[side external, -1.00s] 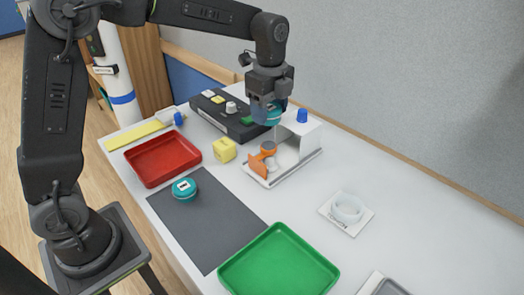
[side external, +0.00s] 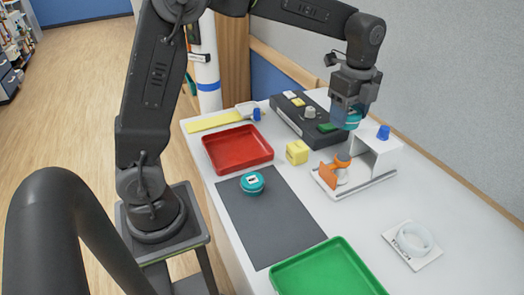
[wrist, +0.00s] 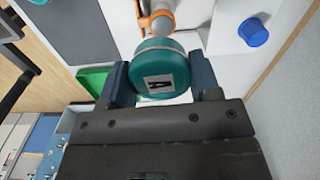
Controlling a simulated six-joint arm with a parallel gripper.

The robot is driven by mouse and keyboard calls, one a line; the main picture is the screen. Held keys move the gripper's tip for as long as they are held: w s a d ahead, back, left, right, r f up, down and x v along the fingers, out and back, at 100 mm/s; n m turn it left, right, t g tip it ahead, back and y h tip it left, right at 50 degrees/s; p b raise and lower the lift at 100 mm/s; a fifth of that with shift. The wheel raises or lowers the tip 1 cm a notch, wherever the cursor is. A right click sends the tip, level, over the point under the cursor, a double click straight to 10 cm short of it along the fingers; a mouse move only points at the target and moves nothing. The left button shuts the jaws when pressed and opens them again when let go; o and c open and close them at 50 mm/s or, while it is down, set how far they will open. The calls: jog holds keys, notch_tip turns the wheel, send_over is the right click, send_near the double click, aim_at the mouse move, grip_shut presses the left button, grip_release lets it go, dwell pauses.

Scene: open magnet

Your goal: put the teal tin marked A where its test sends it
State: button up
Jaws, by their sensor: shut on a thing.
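My gripper (side external: 348,116) is shut on the teal tin marked A (wrist: 160,72), holding it raised by its sides. In the side external view the held tin (side external: 352,121) is partly hidden by the fingers. It is above and close to a white stand (side external: 385,154) with an orange part (side external: 329,176) at its front. In the wrist view the tin's label reads A, turned sideways, and the orange part (wrist: 160,18) shows just beyond the tin. A second teal tin (side external: 252,183) with a white label rests on the dark grey mat (side external: 270,223); its mark is too small to read.
A red tray (side external: 237,150) is at the left and a green tray (side external: 328,272) at the front. A black box (side external: 298,121) with buttons and a knob stands behind a yellow block (side external: 297,152). A white ring (side external: 413,239) lies on a labelled card at the right.

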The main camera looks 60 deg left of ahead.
jog(key=s+a+f+n, duration=0.2)
jog(key=s+a+n, duration=0.3)
jog(key=a, duration=0.5)
jog(key=n, duration=1.2)
send_over(225, 154)
notch_tip(225, 154, down, 10)
jog(key=shift+f, duration=2.25)
jog(key=shift+f, duration=0.15)
jog(key=o, duration=0.9)
jog(key=shift+o, duration=0.2)
